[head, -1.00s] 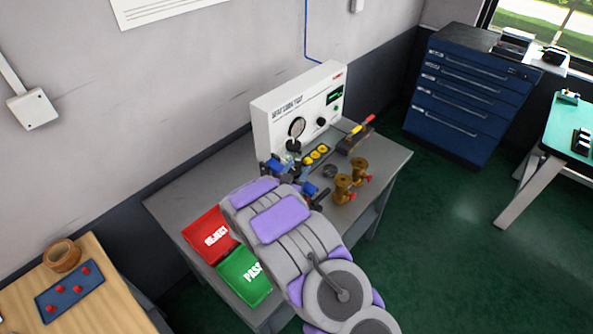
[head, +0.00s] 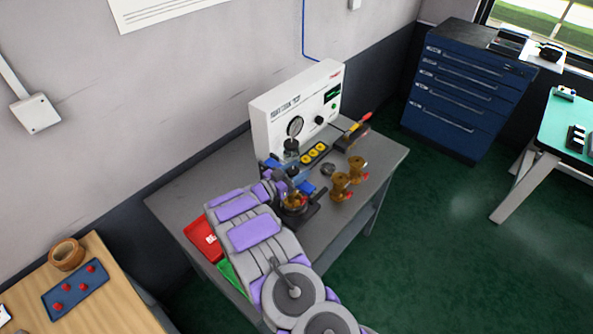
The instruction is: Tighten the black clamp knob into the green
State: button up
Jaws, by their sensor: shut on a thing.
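My gripper (head: 287,176), with blue fingers, is at the clamp fixture (head: 300,213) in front of the white test panel (head: 276,110). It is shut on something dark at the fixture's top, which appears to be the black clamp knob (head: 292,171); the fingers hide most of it. A brass valve (head: 294,199) sits in the fixture below the gripper. The panel has a round gauge (head: 295,128) and a small green-lit display (head: 332,96). Both are too small to read, and I cannot make out a green band for the knob.
Two brass valves (head: 348,178) stand on the grey bench (head: 375,175) to the right. My arm partly covers the red tray (head: 203,238) and green tray (head: 232,276). A wooden table (head: 110,295) is at lower left.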

jog(key=shift+a+m+g+h, duration=0.15)
jog(key=shift+m+g+h, duration=0.25)
dwell(0.3)
jog(key=o, duration=1)
jog(key=shift+a, duration=0.1)
jog(key=v, duration=1.7)
jog(key=shift+a, duration=0.3)
